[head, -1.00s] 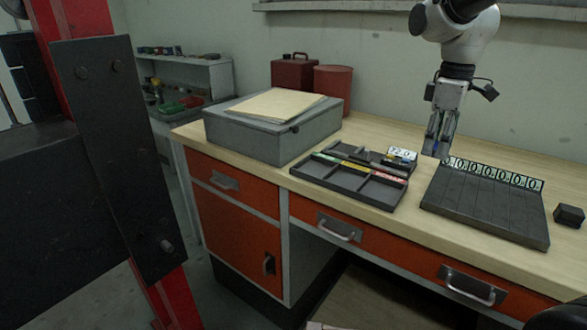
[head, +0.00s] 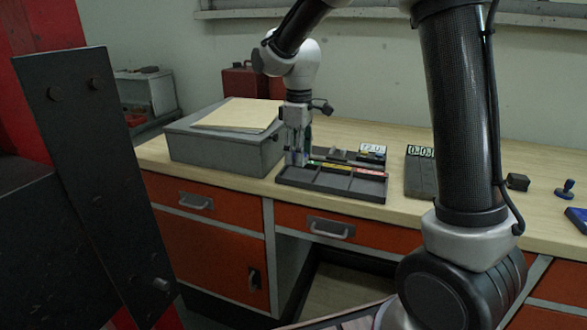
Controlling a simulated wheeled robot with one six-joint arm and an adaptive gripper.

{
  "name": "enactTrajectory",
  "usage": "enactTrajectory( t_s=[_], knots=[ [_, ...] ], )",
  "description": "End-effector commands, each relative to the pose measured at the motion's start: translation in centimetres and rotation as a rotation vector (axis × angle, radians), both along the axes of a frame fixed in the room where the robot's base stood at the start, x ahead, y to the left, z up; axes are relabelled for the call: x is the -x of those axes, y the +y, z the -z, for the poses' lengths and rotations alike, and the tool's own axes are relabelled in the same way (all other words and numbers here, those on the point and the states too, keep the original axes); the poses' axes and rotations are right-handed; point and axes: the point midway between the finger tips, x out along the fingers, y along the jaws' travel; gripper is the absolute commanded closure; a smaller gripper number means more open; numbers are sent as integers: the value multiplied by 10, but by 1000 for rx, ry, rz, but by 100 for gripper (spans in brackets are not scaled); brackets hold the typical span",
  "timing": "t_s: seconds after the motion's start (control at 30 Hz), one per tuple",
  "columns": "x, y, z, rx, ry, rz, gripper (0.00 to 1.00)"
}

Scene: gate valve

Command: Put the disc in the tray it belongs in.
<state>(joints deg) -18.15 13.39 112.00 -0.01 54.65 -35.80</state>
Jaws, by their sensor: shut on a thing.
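My gripper (head: 297,158) points down at the left end of the dark divided tray (head: 333,192), close above its left compartment. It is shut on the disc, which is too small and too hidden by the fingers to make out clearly. I cannot tell whether the fingertips touch the tray.
A grey box (head: 225,150) with a folder (head: 236,114) on top stands just left of the tray. A black block (head: 517,182) and blue-handled stamp (head: 566,188) stand farther right.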

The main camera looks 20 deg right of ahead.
Motion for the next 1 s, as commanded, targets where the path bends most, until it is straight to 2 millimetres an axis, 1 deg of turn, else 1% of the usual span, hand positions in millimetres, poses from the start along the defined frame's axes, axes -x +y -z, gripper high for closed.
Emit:
enactTrajectory(
  t_s=[0.17,0.33,0.4,0.7,0.73,0.77,0.8,1.0],
  knots=[
    [0,0,16,0,1,-1,89],
    [1,0,41,1,2,-1,89],
    [0,0,44,0,-1,-1,89],
    [0,0,47,0,-1,-1,89],
    [0,0,47,-1,-1,-1,51],
    [0,0,47,0,-1,-1,46],
    [0,0,47,0,-1,-1,44],
    [0,0,47,0,-1,-1,44]
  ],
)
